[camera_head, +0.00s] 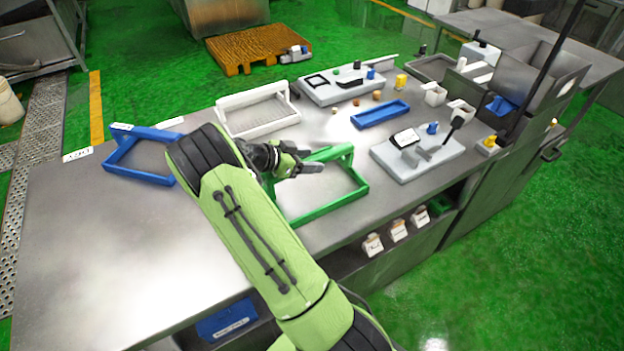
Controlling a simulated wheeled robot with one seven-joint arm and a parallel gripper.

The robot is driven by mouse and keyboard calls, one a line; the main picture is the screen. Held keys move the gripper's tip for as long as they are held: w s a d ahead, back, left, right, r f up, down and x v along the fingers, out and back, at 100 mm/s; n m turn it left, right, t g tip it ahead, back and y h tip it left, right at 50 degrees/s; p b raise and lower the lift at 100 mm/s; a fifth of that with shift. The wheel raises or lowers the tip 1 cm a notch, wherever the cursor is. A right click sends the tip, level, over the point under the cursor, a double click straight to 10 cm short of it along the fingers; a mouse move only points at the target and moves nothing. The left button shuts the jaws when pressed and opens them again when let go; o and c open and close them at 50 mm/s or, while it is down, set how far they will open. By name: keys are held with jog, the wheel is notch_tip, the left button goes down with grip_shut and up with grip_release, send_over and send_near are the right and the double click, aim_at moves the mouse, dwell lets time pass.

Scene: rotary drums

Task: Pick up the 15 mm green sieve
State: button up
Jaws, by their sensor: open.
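The green sieve (351,199) is a rectangular frame with a raised handle bar on its far side. It lies on the steel table, right of my forearm, which hides its left part. My gripper (318,167) is open and points right, over or near the sieve's raised far bar. I cannot tell whether the fingers touch the bar. No size label on the green sieve is readable.
A white sieve (250,99) stands behind my gripper and a blue sieve (132,173) at the left. A blue tray (380,114) and two grey weighing devices, one nearer (445,157) and one farther (318,92), are at the right and back. The table's front left is clear.

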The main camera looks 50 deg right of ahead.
grip_shut()
jog(key=shift+r, duration=0.1)
dwell(1.2)
